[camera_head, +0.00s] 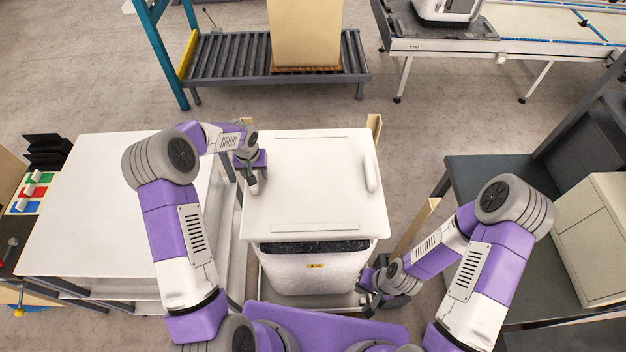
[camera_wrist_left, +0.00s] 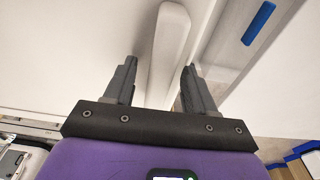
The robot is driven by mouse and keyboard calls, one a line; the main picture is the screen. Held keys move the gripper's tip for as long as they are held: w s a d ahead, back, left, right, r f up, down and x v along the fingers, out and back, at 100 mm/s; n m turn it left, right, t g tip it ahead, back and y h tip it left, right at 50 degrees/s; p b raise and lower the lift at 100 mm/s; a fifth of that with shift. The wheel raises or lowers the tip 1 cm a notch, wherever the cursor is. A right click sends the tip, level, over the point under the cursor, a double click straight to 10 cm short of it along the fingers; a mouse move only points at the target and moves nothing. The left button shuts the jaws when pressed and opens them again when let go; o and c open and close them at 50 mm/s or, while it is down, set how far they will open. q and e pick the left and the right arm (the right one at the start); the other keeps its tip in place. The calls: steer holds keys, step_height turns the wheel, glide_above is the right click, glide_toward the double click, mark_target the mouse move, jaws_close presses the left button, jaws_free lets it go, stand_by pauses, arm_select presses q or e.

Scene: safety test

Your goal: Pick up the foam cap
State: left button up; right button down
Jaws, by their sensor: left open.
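The foam cap (camera_head: 310,185) is a broad white slab lying over a white foam box (camera_head: 300,275) in the head view. A rounded white grip bar (camera_head: 371,172) stands on its right side. My left gripper (camera_head: 252,187) points down at the cap's left edge. In the left wrist view its open fingers (camera_wrist_left: 157,85) stand on either side of a white rounded bar (camera_wrist_left: 172,40), with gaps beside it. The matching left bar is mostly hidden by the gripper in the head view. My right gripper (camera_head: 372,300) is low beside the box's front right corner; its finger gap is unclear.
A dark strip (camera_head: 315,247) shows between cap and box at the front. A white table (camera_head: 100,210) stands left, a dark bench (camera_head: 490,170) right. Tan posts (camera_head: 375,125) rise beside the box. A roller conveyor (camera_head: 225,60) is behind, with open floor between.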

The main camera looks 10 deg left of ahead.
arm_select(q)
jaws_close()
stand_by(0.3)
steer(key=shift+w+r, duration=0.1)
